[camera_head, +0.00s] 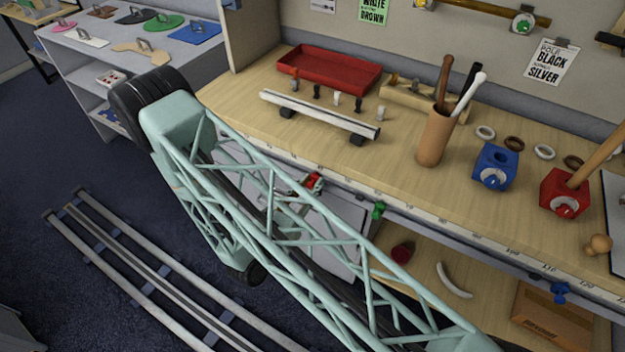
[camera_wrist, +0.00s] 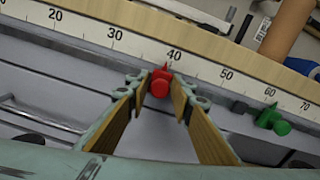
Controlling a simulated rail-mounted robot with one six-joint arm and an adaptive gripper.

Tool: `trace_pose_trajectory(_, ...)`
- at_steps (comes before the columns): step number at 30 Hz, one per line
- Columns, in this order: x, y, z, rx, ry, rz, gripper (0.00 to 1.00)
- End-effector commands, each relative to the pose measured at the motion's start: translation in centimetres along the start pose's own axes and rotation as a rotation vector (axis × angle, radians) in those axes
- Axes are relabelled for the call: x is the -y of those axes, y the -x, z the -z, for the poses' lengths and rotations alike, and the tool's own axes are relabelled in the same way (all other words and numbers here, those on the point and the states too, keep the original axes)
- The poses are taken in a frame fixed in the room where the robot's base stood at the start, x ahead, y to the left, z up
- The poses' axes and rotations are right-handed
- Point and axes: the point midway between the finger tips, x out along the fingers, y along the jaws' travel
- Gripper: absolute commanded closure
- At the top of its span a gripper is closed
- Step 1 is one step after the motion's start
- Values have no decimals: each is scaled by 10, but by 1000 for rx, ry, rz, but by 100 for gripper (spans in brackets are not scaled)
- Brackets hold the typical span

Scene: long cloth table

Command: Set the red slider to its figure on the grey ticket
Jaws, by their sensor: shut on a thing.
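The red slider (camera_wrist: 160,84) sits on the rail along the table's front edge. My gripper (camera_wrist: 161,91) is shut on it, with one finger on each side. Its pointer stands at about 40 on the scale strip (camera_wrist: 140,43), slightly left of the printed 40. In the head view the red slider (camera_head: 315,182) shows in part past my arm, which hides most of my gripper. A small pale ticket (camera_head: 323,5) is cut off at the top edge. I cannot tell if it is the grey one, and its text is unreadable.
A green slider (camera_wrist: 271,119) sits on the same rail to the right, past 60. A blue slider (camera_head: 560,292) is farther right in the head view. The tabletop holds a red tray (camera_head: 330,72), a brown holder (camera_head: 434,140), and blue (camera_head: 495,168) and red blocks (camera_head: 565,195).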

Motion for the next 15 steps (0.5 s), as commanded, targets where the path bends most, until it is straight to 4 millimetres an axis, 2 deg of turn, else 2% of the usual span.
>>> trace_pose_trajectory(14,2,6,1,2,2,-11,97)
trace_pose_trajectory(15,2,6,1,1,2,-11,78)
